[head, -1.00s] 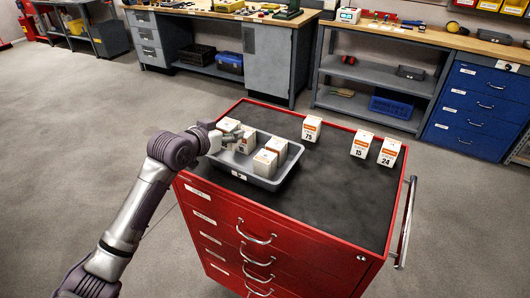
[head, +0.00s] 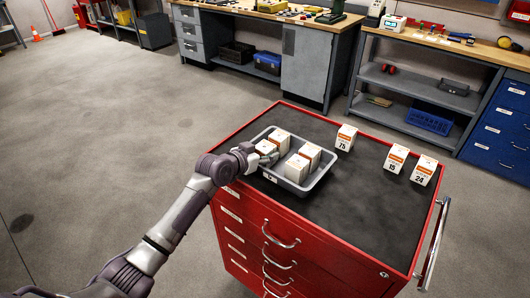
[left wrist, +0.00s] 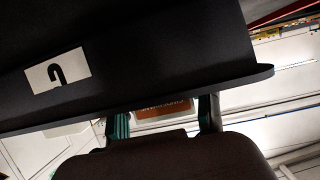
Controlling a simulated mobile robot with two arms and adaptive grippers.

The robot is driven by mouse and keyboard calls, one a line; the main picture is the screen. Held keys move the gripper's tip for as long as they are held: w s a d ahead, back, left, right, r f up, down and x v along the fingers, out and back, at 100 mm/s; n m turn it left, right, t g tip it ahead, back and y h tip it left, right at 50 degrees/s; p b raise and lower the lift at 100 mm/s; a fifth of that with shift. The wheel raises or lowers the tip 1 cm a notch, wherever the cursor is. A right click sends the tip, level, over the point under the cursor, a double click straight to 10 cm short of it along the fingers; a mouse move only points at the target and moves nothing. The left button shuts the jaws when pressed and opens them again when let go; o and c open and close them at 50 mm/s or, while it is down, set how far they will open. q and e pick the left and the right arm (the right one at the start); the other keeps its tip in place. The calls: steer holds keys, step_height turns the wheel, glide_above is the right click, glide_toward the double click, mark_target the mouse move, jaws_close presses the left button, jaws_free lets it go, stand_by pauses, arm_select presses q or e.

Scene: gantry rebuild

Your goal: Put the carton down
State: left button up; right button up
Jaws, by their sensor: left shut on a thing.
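My left gripper (head: 261,157) is at the left edge of a grey tray (head: 313,184) on the red cabinet. It is shut on a white carton (head: 266,147) with an orange label, at the tray's near-left side. In the left wrist view, the carton's orange label (left wrist: 165,109) shows between the two fingers (left wrist: 163,118), partly behind the tray's dark wall (left wrist: 160,60). The carton's bottom is hidden, so I cannot tell whether it touches the tray floor. Other cartons stand in the tray: one (head: 281,137) behind the held one and two (head: 297,168) to the right.
Cartons marked 75 (head: 346,137), 15 (head: 395,159) and 24 (head: 424,171) stand along the back and right of the cabinet's black top (head: 360,210). The front and middle of that top are clear. Workbenches stand behind.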

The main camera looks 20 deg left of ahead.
arm_select(q)
steer(key=o, duration=1.2)
steer(key=b+v, duration=0.1)
steer(key=v, duration=1.1)
